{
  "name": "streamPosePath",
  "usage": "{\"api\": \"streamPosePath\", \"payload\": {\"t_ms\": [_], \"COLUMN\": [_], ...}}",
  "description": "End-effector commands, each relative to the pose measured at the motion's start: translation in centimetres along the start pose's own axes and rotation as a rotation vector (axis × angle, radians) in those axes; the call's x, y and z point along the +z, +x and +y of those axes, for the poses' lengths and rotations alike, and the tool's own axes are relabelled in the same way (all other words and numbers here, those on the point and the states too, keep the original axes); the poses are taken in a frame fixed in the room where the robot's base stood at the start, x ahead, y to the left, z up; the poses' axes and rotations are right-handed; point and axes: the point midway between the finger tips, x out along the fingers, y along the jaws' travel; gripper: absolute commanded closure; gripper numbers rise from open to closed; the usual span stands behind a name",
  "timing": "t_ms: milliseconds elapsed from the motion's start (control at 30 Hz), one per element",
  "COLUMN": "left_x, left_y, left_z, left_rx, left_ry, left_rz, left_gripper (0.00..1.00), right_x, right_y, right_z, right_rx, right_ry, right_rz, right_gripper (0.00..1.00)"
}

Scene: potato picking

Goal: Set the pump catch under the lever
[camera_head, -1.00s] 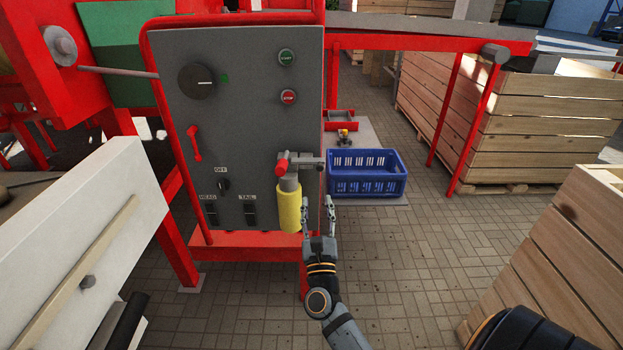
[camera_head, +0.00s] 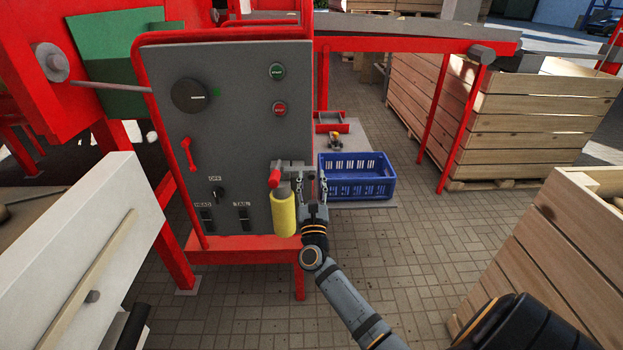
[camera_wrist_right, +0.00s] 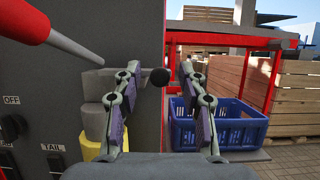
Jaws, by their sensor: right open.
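The pump has a yellow body (camera_head: 284,215) and a grey top, and stands at the right edge of the grey control panel. Its red-ended lever (camera_head: 274,179) shows large at upper left in the right wrist view (camera_wrist_right: 24,20). A dark round knob (camera_wrist_right: 159,77), which looks like the catch, ends a grey bar beside the pump top. My right gripper (camera_head: 310,187) is open, pointing away from me, just right of the pump. In the right wrist view its fingers (camera_wrist_right: 160,90) stand on either side of the knob; I cannot tell whether they touch it. My left gripper is not in view.
The grey control panel (camera_head: 240,130) with dial, buttons and switches is left of the pump. A blue crate (camera_head: 356,190) sits behind and right of my gripper. Wooden crates (camera_head: 500,130) stand at the right. The paved floor (camera_head: 420,240) between is clear.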

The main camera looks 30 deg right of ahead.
Motion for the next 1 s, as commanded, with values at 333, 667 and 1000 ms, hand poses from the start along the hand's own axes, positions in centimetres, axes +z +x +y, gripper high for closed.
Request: {"api": "streamPosePath", "payload": {"t_ms": [333, 667, 1000], "left_x": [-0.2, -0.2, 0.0], "left_y": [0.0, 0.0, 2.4], "left_z": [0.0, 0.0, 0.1], "left_rx": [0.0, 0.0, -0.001], "left_ry": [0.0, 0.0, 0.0], "left_rz": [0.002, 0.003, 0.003], "left_gripper": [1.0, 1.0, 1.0], "right_x": [0.0, 0.0, -0.5], "right_y": [-0.1, -0.1, -0.3], "right_z": [0.0, 0.0, 3.3], "right_rx": [0.0, 0.001, -0.002], "right_ry": [-0.001, -0.001, 0.005], "right_rz": [0.0, 0.0, 0.001], "right_gripper": [0.86, 1.0, 1.0]}}
